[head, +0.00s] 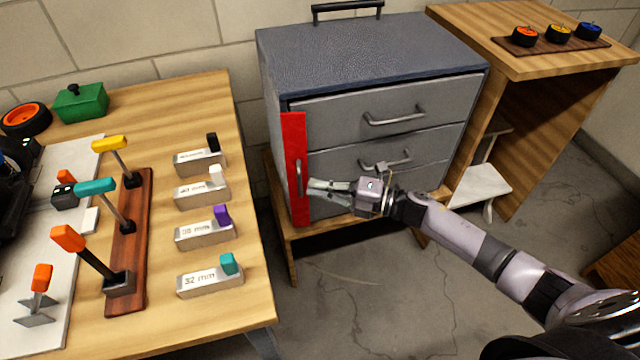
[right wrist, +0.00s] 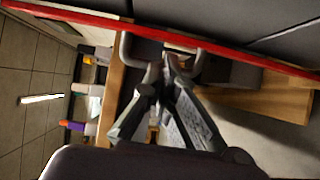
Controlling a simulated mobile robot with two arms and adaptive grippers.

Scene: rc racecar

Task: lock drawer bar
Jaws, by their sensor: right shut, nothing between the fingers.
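A red drawer bar (head: 295,135) stands upright along the left front edge of the grey drawer cabinet (head: 370,50), with a small grey handle (head: 298,177) on it. The drawers look closed. My right gripper (head: 312,187) is just right of the bar, its fingertips close to the handle. In the right wrist view the red bar (right wrist: 80,18) runs across the top, and the gripper fingertips (right wrist: 162,72) are together with nothing between them, near the handle (right wrist: 140,50). I cannot tell whether they touch it. My left gripper is not in view.
A wooden stand (head: 560,65) at right carries a tray of small wheels. Floor in front of the cabinet is clear.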

